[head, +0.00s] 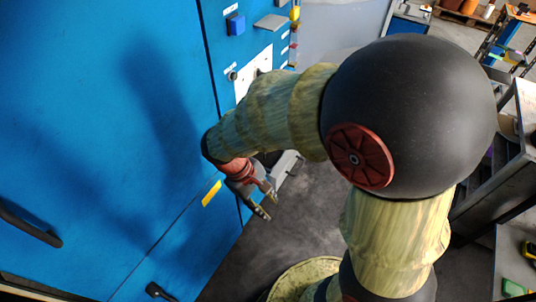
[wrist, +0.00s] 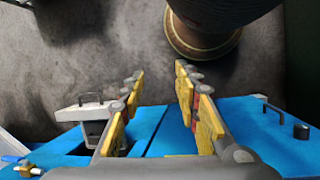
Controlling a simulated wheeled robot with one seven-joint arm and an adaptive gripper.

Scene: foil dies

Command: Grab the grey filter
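A grey block with a dark handle (wrist: 95,110), which looks like the grey filter, sticks out of the blue cabinet left of my fingers in the wrist view. In the head view a grey part (head: 287,170) shows just behind my gripper (head: 268,205), partly hidden by it; it looks like the same block. My gripper also shows in the wrist view (wrist: 157,76), its yellow-padded fingers apart with nothing between them. It hangs beside the cabinet front and is not around the block. I cannot tell the exact gap between them.
The blue cabinet (head: 110,130) fills the left of the head view, with a black door handle (head: 30,226) and a yellow label (head: 211,194). Dark shelving (head: 500,160) stands right. Grey floor (head: 300,222) lies clear between.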

